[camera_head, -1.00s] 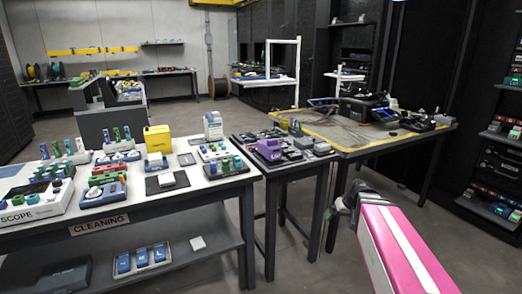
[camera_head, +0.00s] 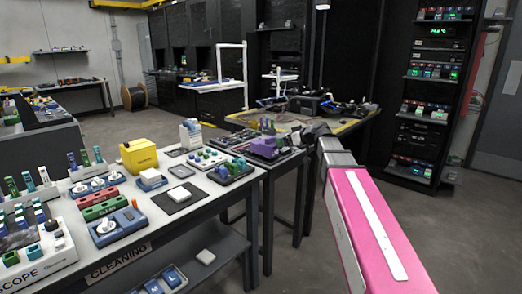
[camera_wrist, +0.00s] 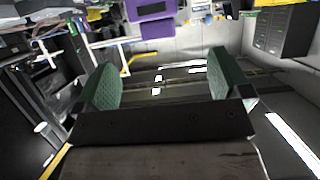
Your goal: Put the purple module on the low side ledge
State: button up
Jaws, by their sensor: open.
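The purple module (camera_head: 264,147) sits on the small dark side table (camera_head: 262,168) beyond the cleaning bench. Purple blocks (camera_wrist: 152,15) also show at the top edge of the wrist view, beyond the fingertips. My gripper (camera_wrist: 167,72) has its two green-padded fingers wide apart, with nothing between them. In the head view my arm reaches toward the side table from the right, and its end is near the table's right edge, apart from the module. The fingers are not clear there. I cannot tell which surface is the low side ledge.
The cleaning bench (camera_head: 208,215) on the left holds a yellow box (camera_head: 139,156), a white bottle (camera_head: 190,133) and several trays of small parts. A yellow-edged table (camera_head: 355,123) with equipment stands behind the side table. A rack (camera_head: 435,90) stands at the right. Floor at lower right is clear.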

aim_at(271, 140)
jog(key=x, duration=0.5)
jog(key=shift+w+a+f, duration=0.15)
jog(key=shift+w, duration=0.1)
jog(key=shift+r+x, duration=0.2)
jog(key=shift+x, duration=2.4)
jog(key=shift+w+r, duration=0.1)
jog(key=shift+w, duration=0.05)
jog(key=c, duration=1.2)
jog(key=shift+r, duration=0.1)
